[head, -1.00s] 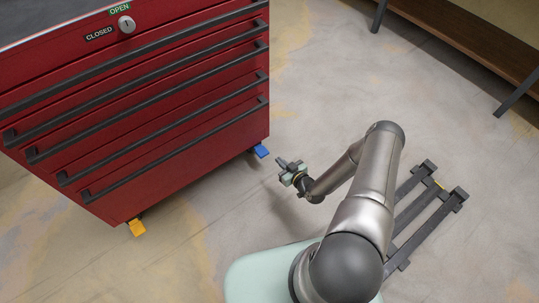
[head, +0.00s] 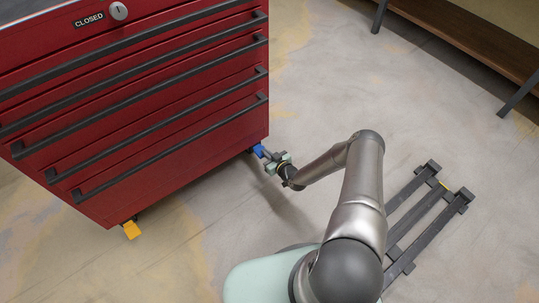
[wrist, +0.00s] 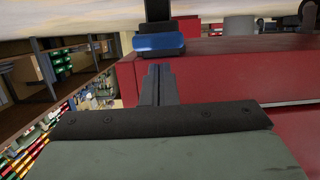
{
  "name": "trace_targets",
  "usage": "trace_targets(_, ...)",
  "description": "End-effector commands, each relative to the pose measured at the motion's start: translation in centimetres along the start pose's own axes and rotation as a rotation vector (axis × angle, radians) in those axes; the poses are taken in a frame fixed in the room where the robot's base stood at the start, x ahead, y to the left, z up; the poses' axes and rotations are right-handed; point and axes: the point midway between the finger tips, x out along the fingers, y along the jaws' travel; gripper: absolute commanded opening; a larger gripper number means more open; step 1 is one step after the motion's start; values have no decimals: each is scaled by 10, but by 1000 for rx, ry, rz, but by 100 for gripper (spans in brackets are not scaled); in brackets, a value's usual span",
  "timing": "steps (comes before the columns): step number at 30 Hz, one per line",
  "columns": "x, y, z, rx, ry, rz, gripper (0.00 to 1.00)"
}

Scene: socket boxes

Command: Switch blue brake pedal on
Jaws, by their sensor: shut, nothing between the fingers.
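The blue brake pedal (head: 258,150) sticks out low at the right front corner of the red tool cabinet (head: 190,110). It also shows in the wrist view (wrist: 158,42), just past my fingertips. My gripper (head: 266,154) is shut and empty, with its fingers pointing at the pedal, right by it. In the wrist view the closed fingers (wrist: 156,72) are lined up with the pedal. I cannot tell whether they touch it. The fingertips partly cover the pedal in the head view.
A yellow pedal (head: 131,230) sits at the cabinet's left front corner. The drawers with dark handles (head: 170,150) are shut. A wooden shelf (head: 470,35) stands at the back right. The floor (head: 330,85) between it and the cabinet is clear.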

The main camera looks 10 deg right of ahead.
Motion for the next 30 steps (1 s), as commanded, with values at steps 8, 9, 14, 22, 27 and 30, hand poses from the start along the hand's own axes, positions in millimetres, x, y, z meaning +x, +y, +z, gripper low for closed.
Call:
trace_targets(8,2,0,9,0,0,0,0)
trace_targets(9,2,0,8,0,0,0,0)
trace_targets(14,2,0,8,0,0,0,0)
trace_targets(22,2,0,14,-1,0,0,0)
trace_targets(27,2,0,16,-1,0,-1,0)
trace_targets(30,2,-1,18,0,0,-2,0)
